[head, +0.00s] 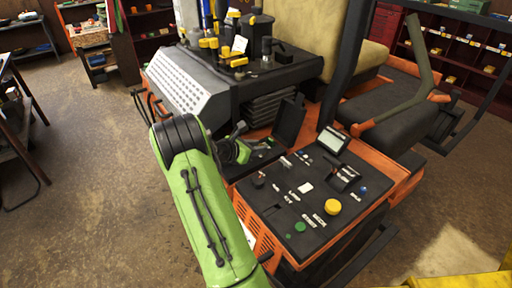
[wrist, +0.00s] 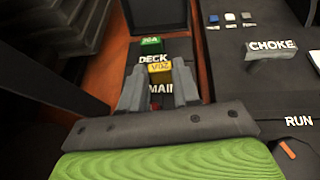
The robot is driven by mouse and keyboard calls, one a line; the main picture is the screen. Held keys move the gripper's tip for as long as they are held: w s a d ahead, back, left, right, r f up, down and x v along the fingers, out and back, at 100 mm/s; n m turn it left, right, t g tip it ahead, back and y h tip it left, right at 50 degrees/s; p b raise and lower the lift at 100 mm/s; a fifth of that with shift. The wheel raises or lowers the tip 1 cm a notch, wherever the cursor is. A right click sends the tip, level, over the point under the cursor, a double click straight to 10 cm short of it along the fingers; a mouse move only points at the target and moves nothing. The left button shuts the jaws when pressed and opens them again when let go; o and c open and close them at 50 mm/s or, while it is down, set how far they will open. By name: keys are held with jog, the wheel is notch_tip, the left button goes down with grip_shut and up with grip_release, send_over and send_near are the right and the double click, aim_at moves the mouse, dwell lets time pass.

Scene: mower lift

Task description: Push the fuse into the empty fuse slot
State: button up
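A yellow fuse (wrist: 159,67) marked 20A is between the two finger tips of my gripper (wrist: 159,82) in the wrist view, with a finger against each side. A green fuse (wrist: 151,45) sits just beyond it in the fuse panel (wrist: 136,62), by the DECK label. The MAIN label shows between my fingers, below the yellow fuse. The fuse's underside and the slot are hidden, so I cannot tell whether it touches the slot. In the head view my gripper (head: 243,150) is at the open fuse box (head: 268,157), mostly hidden by my wrist.
The fuse box's dark lid (head: 290,119) stands open behind. To the right is the control panel (head: 310,200) with a yellow knob (head: 333,207), a green button (head: 300,227) and a small screen (head: 332,140). A CHOKE lever (wrist: 272,50) is right of my gripper.

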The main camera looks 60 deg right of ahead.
jog(key=o, duration=0.5)
jog(key=shift+f, duration=0.15)
jog(key=shift+c, duration=0.2)
jog(key=shift+a, duration=0.1)
jog(key=v, duration=1.5)
jog(key=shift+a+r, duration=0.25)
jog(key=shift+a, duration=0.05)
jog(key=shift+w+a, duration=0.1)
jog(key=shift+w, duration=0.1)
